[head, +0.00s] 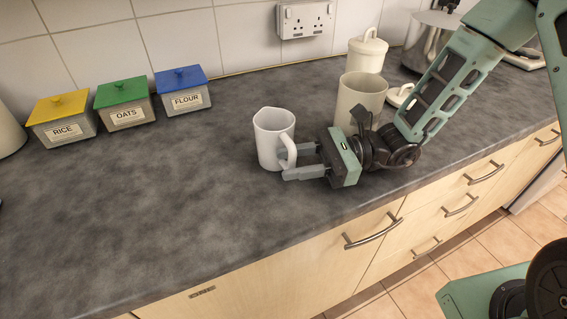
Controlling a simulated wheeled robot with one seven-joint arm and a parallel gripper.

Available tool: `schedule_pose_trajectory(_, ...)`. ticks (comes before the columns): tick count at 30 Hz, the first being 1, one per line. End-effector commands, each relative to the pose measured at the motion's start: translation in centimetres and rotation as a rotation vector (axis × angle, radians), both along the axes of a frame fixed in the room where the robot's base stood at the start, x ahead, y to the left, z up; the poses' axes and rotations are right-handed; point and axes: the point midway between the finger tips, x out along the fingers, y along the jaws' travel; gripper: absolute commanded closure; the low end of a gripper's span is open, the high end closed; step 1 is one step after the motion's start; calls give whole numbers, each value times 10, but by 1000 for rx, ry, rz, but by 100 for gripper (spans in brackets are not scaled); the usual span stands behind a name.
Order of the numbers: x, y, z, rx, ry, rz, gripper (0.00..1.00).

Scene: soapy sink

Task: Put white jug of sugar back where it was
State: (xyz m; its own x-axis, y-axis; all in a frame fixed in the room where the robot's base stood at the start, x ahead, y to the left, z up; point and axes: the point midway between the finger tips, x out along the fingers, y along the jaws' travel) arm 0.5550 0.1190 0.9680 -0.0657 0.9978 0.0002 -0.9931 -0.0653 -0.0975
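The white jug (270,136) appears to stand upright on the dark worktop, its handle towards the right front. Its contents cannot be seen from here. My gripper (291,163) reaches in from the right, low over the worktop. Its two grey fingers are spread apart, with the tips at the jug's handle. The handle seems to lie at or between the tips; whether they touch it cannot be told.
An open beige canister (360,93) stands behind my gripper, with a lidded cream canister (367,56) behind it. A pale lid (400,96) lies beside them. Boxes of rice (64,131), oats (127,116) and flour (187,100) line the wall. The worktop's left and front are clear.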

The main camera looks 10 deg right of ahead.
Motion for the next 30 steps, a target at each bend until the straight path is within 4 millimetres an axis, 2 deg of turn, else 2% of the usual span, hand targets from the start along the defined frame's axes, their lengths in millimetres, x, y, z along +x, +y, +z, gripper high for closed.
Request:
schedule_pose_trajectory(3, 3, -27, -1, 0, -1, -5, 64)
schedule_pose_trajectory(9, 5, -68, -1, 0, -2, -5, 64)
schedule_pose_trajectory(15, 6, -91, 0, 1, -1, -1, 64)
schedule_pose_trajectory(19, -1, -90, 1, -25, -22, 42, 64)
schedule_pose_trajectory(23, -35, -68, 5, -138, -123, 225, 64)
schedule_pose_trajectory(27, -99, -48, 4, -357, -377, 586, 64)
schedule_pose_trajectory(30, -134, -49, 1, -501, -603, 836, 64)
